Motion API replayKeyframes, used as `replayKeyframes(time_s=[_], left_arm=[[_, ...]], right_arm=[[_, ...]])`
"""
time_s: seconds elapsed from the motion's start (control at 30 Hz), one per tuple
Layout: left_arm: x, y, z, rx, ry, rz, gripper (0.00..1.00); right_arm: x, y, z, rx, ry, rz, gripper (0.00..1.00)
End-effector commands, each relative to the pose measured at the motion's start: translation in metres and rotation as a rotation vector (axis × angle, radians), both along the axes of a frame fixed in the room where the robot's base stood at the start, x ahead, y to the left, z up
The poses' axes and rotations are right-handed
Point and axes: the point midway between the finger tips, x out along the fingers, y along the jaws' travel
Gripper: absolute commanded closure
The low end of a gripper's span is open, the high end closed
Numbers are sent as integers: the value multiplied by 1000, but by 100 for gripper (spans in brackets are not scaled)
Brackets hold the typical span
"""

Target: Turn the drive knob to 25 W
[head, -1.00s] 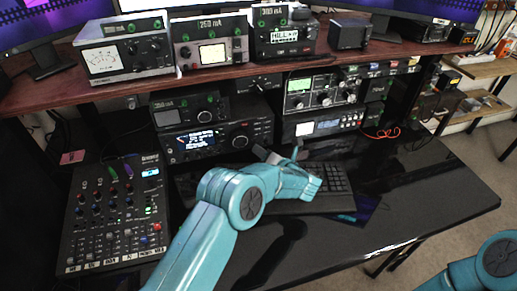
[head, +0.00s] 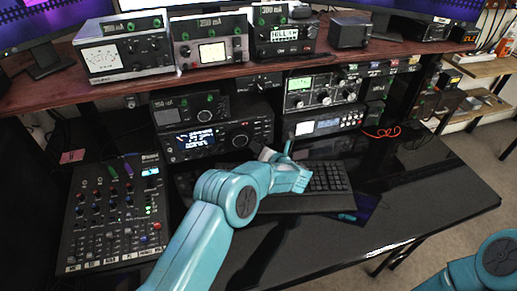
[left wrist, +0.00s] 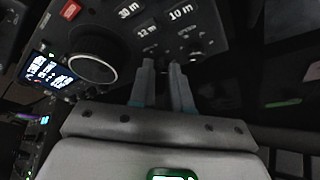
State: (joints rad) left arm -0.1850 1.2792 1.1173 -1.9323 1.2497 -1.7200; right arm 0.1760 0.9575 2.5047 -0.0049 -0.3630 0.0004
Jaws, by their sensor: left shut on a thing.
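A black radio (head: 190,143) stands under the shelf, with a lit display (head: 194,139) and a large round dial (head: 239,141). The left wrist view shows its panel close up, with the dial (left wrist: 93,56), the display (left wrist: 46,72) and band buttons such as 10 m (left wrist: 181,12). My left gripper (head: 277,150) is at the panel's lower right. In the left wrist view its fingers (left wrist: 162,70) are close together, shut on a small knob that they mostly hide. I take it as the drive knob; its label and the wattage are unreadable. My right gripper is out of view.
A keyboard (head: 325,178) lies on the black desk just right of my left gripper. A mixer (head: 115,215) stands at the left. Other units (head: 322,125) stand right of the radio. Meters (head: 125,47) line the shelf above. The front right desk (head: 420,200) is clear.

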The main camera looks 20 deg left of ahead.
Motion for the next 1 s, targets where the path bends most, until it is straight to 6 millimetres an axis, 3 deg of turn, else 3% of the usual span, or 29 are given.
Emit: replayKeyframes(time_s=[0.7,1.0], left_arm=[[-2,2,-2,-368,-252,-1,100],[-2,3,1,-475,-323,-1,100]], right_arm=[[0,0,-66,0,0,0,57],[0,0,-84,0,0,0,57]])
